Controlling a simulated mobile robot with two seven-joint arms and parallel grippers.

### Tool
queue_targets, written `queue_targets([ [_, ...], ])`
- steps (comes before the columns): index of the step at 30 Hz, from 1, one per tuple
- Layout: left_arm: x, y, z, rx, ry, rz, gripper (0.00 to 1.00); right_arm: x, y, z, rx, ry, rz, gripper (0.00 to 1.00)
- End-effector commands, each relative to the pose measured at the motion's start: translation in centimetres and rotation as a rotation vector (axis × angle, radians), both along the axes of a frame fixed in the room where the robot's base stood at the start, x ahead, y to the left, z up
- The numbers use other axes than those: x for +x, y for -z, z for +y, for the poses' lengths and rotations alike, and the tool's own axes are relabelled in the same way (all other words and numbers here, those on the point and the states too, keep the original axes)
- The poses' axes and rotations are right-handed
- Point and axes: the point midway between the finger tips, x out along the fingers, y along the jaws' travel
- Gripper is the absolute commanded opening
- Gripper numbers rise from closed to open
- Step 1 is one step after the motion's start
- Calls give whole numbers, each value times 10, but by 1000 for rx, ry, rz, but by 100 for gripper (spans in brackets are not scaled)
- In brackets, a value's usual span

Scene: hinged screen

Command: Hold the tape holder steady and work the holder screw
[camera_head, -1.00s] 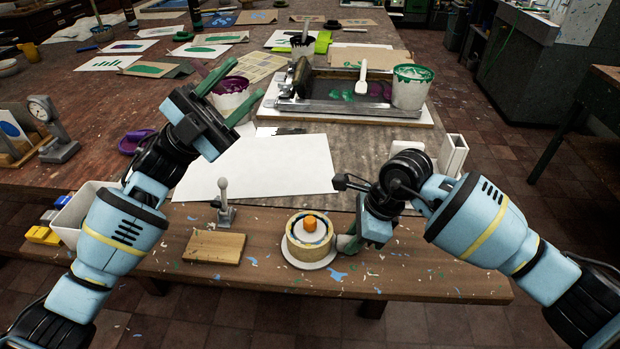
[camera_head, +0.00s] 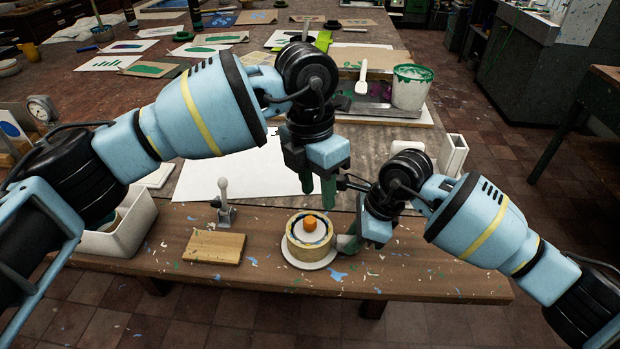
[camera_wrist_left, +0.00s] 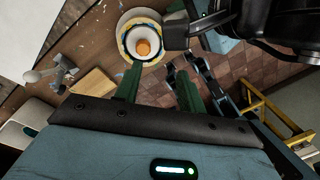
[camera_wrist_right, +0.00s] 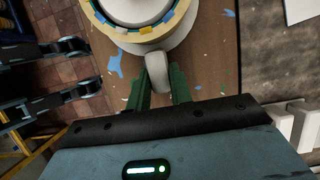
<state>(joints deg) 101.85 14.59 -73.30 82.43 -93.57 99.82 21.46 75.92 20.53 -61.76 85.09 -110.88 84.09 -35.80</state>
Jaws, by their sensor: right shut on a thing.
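The tape holder (camera_head: 312,262) is a round stand on a white base with a tan tape ring, standing on the wooden bench. An orange knob, the holder screw (camera_head: 310,223), sits at its top centre and also shows in the left wrist view (camera_wrist_left: 143,47). My right gripper (camera_head: 349,241) is shut on the holder's grey handle (camera_wrist_right: 157,72) at the holder's right side. My left gripper (camera_head: 318,196) is open and empty, above and behind the holder, apart from the screw. In the left wrist view its green fingers (camera_wrist_left: 160,92) have a clear gap between them.
A wooden block (camera_head: 214,247) and a small lever clamp (camera_head: 224,205) stand left of the holder. A white bin (camera_head: 118,235) is at the bench's left end. Behind lie a white sheet (camera_head: 240,172) and a printing tray. Both my arms are close together near the holder.

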Motion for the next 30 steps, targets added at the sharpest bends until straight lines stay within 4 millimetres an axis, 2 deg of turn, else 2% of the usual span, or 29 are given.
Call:
queue_targets([
  [1,4,0,5,41,-2,-24,40,-3,9,-2,-10,-1,15,0],
  [6,11,-1,13,105,-7,-62,40,-3,9,-2,-10,-1,15,0],
  [14,11,5,13,105,-7,-59,40,-3,9,-2,-11,-1,15,0],
  [30,10,70,13,103,-8,-57,40,-3,9,-2,-11,-1,15,0],
])
